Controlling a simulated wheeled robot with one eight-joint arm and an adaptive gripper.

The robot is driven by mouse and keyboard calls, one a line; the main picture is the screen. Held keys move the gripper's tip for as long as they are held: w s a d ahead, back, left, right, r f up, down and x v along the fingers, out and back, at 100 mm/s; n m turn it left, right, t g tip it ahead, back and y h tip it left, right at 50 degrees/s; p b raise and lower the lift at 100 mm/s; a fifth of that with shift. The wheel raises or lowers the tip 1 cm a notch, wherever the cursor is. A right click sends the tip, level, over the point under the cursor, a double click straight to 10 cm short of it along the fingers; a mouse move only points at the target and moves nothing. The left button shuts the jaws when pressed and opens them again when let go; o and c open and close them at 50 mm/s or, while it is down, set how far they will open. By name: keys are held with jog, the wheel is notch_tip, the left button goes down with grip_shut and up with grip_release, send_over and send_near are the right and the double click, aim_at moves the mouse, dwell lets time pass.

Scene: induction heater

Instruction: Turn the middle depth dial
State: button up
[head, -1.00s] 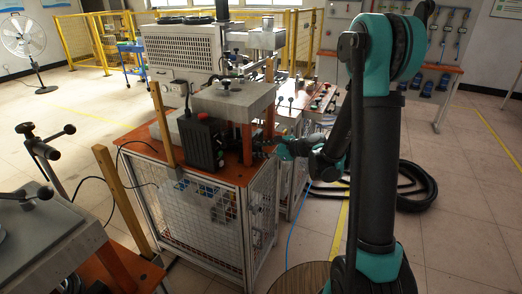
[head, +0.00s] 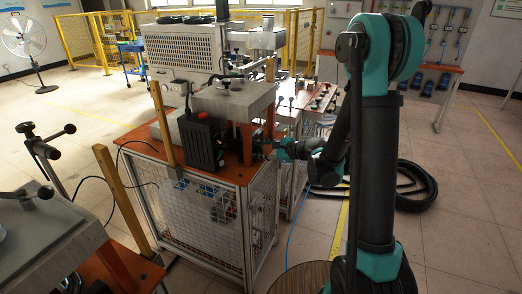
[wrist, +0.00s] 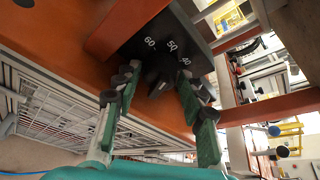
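A black dial (wrist: 158,76) sits on a dark panel marked 60, 50 and 40 (wrist: 172,47) in the wrist view. My gripper (wrist: 157,80) is open, with one finger to the left of the dial and one to the right. The fingertips are close to the dial, and I cannot tell whether either touches it. In the head view my gripper (head: 265,150) reaches in at the right side of the heater's orange frame, below the grey block. The dial is hidden there.
The orange tabletop (head: 224,175) with a mesh-sided cabinet (head: 213,214) below stands close by. Orange posts (head: 246,143) and the grey block (head: 232,100) crowd my gripper. A black box (head: 201,141) stands to the left. Black hose (head: 418,187) lies on the floor at right.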

jog(key=shift+o, duration=1)
